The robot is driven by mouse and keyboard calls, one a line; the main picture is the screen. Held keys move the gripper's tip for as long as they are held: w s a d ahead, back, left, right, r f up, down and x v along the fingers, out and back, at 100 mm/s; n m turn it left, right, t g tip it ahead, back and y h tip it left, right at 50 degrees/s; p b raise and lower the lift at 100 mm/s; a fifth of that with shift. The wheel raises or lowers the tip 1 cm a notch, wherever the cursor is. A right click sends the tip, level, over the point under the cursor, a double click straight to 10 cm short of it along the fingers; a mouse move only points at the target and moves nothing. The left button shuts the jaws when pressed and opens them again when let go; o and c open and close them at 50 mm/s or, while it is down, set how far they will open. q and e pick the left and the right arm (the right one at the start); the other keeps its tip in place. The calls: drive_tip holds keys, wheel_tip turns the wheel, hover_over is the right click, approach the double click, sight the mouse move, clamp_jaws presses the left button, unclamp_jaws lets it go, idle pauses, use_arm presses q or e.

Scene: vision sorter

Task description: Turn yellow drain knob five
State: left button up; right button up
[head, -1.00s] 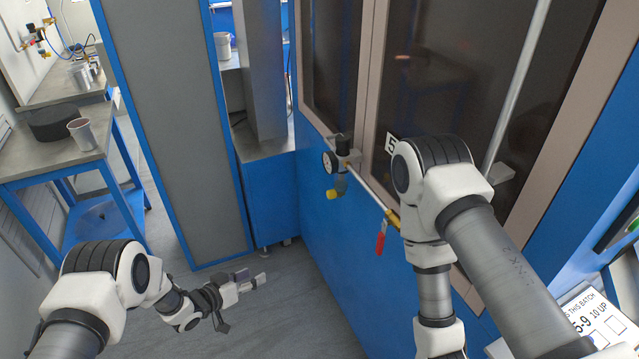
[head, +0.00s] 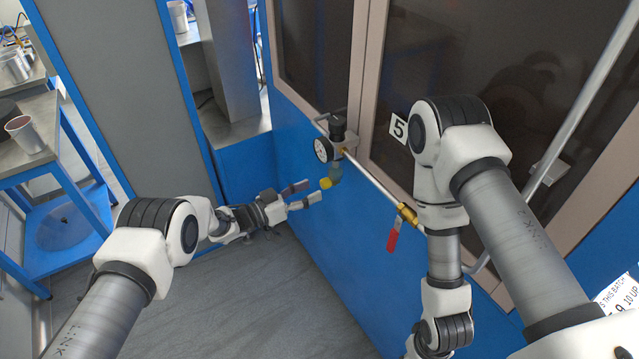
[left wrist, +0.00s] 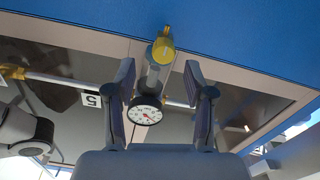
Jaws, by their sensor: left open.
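The yellow drain knob (head: 326,183) sits at the bottom of a filter-regulator unit (head: 338,135) on the blue machine front, beside the plate marked 5 (head: 399,128). My left gripper (head: 313,192) is open and close to the left of the knob in the head view. In the left wrist view the knob (left wrist: 163,48) lies ahead, between and just beyond the fingertips of the open gripper (left wrist: 160,70). The jaws hold nothing. My right arm comes down at the right of the head view; its gripper is not seen.
A round gauge (head: 322,150) faces out from the unit. A pipe runs right to a yellow valve with a red handle (head: 393,236). A white printed sheet (head: 620,290) is at the right. A bench with a cup (head: 24,134) stands at the left; the grey floor is clear.

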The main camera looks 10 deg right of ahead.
sight(322, 186)
use_arm(q)
drive_tip(key=x, duration=0.3)
drive_tip(key=shift+w+d+f, duration=0.25)
drive_tip(key=shift+w, duration=0.15)
drive_tip(key=shift+r, duration=0.1)
drive_tip(key=shift+s, duration=0.1)
drive_tip(key=shift+c, duration=0.3)
clamp_jaws()
drive_tip(key=n+b, duration=0.1)
drive_tip(key=b, duration=0.1)
drive_tip(key=n+b, duration=0.2)
drive_tip(key=b, duration=0.1)
drive_tip(key=shift+f+b, duration=0.35)
drive_tip(key=shift+f, duration=0.05)
drive_tip(key=shift+r+n, duration=0.2)
drive_tip(key=shift+n, duration=0.4)
drive_tip(key=shift+r, duration=0.2)
drive_tip(key=shift+o, duration=0.3)
unclamp_jaws()
